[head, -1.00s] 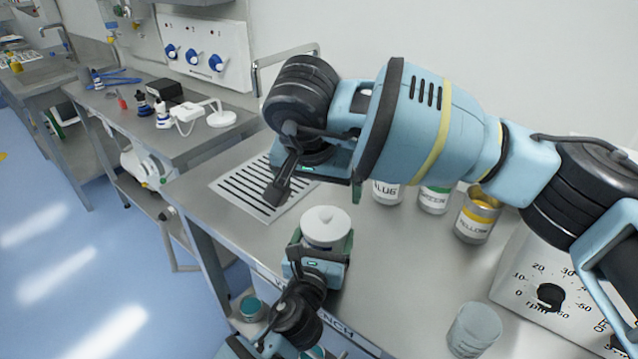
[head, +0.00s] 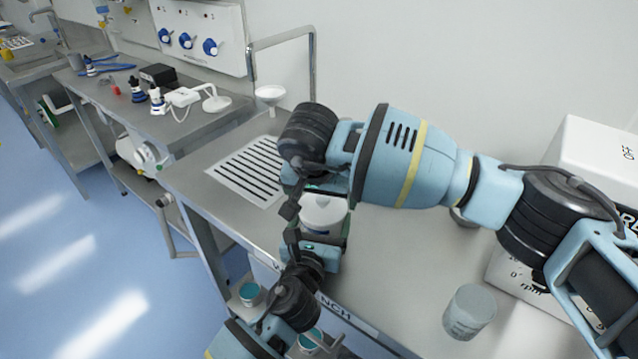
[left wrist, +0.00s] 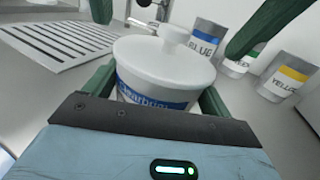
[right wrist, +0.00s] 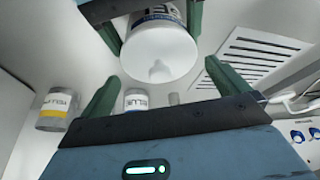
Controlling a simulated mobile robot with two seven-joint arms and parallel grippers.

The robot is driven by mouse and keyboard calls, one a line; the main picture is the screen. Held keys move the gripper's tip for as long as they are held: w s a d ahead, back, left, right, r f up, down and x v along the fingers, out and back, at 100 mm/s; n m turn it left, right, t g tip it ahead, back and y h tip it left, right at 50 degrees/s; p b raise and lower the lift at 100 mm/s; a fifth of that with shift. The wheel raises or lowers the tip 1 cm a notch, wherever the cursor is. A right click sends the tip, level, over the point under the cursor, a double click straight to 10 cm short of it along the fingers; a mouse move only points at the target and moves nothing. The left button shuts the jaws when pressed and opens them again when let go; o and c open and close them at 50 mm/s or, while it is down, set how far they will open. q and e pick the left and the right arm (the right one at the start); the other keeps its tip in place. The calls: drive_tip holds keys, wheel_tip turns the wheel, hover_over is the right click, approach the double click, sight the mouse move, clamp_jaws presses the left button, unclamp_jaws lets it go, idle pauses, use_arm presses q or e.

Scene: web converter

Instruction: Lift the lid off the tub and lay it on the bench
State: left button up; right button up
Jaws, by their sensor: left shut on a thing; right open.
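The tub (left wrist: 150,95) is white with a blue label and stands upright on the bench (head: 400,270). Its round white lid (left wrist: 150,62) with a centre knob (left wrist: 175,37) sits on top; both also show in the right wrist view, the lid (right wrist: 160,50) and knob (right wrist: 160,72). My left gripper (head: 318,245) is shut around the tub's body, a finger on each side. My right gripper (right wrist: 162,74) is open above the lid, its fingers apart on either side of the knob. In the head view my right wrist partly covers the lid.
A slotted rack (head: 246,172) lies left of the tub. A grey cup (head: 469,312) and a dial device (head: 512,270) are right. Bare bench lies between tub and cup.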

sight(321, 199)
drive_tip(key=shift+x, duration=0.9)
drive_tip(key=c, duration=0.8)
drive_tip(key=shift+r, duration=0.5)
drive_tip(key=shift+r, duration=0.65)
drive_tip(key=shift+r, duration=0.1)
drive_tip(key=shift+r, duration=1.9)
use_arm(q)
drive_tip(key=o, duration=1.3)
drive_tip(key=shift+c, duration=0.2)
